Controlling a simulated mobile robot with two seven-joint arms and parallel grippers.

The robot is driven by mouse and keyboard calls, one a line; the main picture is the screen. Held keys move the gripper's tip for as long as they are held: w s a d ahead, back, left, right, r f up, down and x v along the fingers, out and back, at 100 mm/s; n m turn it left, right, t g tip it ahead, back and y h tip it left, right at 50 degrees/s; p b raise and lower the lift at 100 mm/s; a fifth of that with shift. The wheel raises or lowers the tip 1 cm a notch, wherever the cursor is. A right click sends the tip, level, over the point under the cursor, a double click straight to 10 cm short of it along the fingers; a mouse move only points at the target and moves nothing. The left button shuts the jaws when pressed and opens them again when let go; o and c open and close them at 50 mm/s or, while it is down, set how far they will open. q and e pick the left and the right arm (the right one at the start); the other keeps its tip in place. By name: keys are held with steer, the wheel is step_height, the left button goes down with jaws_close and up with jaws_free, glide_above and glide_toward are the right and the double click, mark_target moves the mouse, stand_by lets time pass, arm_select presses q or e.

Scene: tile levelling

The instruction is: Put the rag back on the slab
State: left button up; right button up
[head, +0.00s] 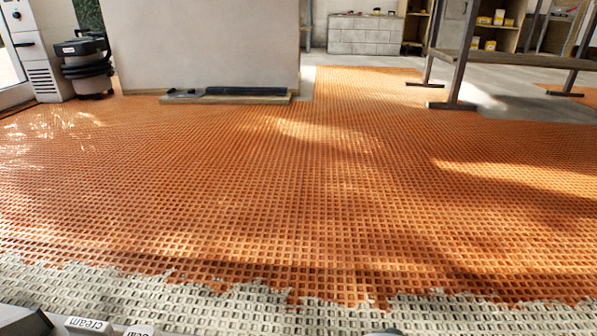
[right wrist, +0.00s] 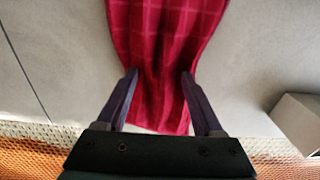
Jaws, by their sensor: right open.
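The rag (right wrist: 160,35) is dark red with a faint check pattern and shows only in the right wrist view. It runs down from the top edge over a pale grey surface (right wrist: 65,60), which may be the slab. My right gripper (right wrist: 159,74) is open, with one finger on each side of the rag's lower part. I cannot tell whether the fingers touch the cloth. The rag's upper end is out of the picture. My left gripper does not show in either view.
Orange studded matting (head: 300,190) covers most of the floor, with a grey spread edge (head: 180,300) in front. A grey block (right wrist: 298,118) stands right of the rag. Labelled boxes (head: 88,325) sit low left. A metal-legged table (head: 500,65) stands back right.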

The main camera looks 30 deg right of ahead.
steer(key=s+a+r+n+t+y+p, duration=0.1)
steer(key=a+r+n+p, duration=0.15)
steer(key=r+p, duration=0.55)
steer(key=s+a+r+n+y+p, duration=0.1)
steer(key=a+r+n+p, duration=0.15)
steer(key=r, duration=0.85)
steer(key=s+d+r+n+t+h, duration=0.1)
steer(key=s+d+r+n+t, duration=0.1)
steer(key=d+r, duration=0.7)
steer(key=shift+r+n+h, duration=0.3)
steer(key=shift+r+n, duration=0.4)
steer(key=shift+d, duration=0.1)
